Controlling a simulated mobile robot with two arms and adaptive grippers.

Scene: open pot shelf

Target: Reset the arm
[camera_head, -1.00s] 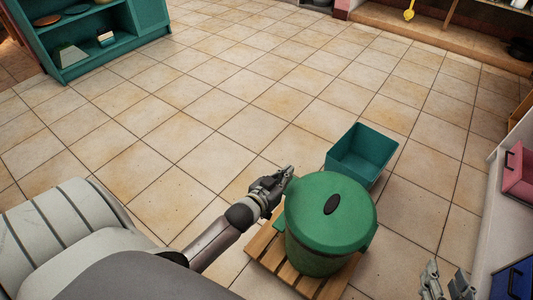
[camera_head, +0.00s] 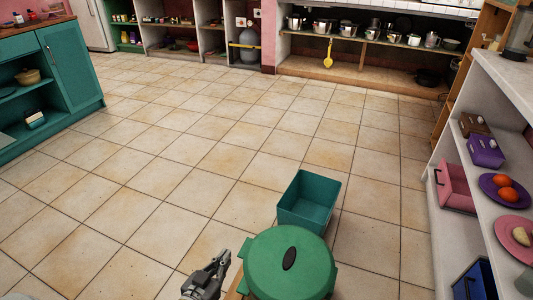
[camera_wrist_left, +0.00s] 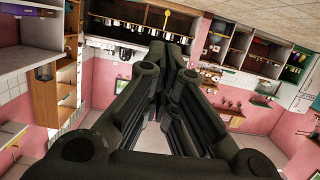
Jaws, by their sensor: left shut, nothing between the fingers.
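My left gripper (camera_head: 221,262) shows at the bottom of the head view, just left of the green lidded pot (camera_head: 290,264). It is shut and empty, and a small gap seems to part it from the pot. In the left wrist view its dark fingers (camera_wrist_left: 166,62) come together in front of the room, with nothing between them. My right gripper does not show in the head view now.
An open teal bin (camera_head: 307,201) stands on the floor behind the pot. A white shelf (camera_head: 488,75) with plates and boxes is on the right. A teal cabinet (camera_head: 72,70) is at the left. A far pot shelf (camera_head: 300,60) lines the back. The tiled floor between is clear.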

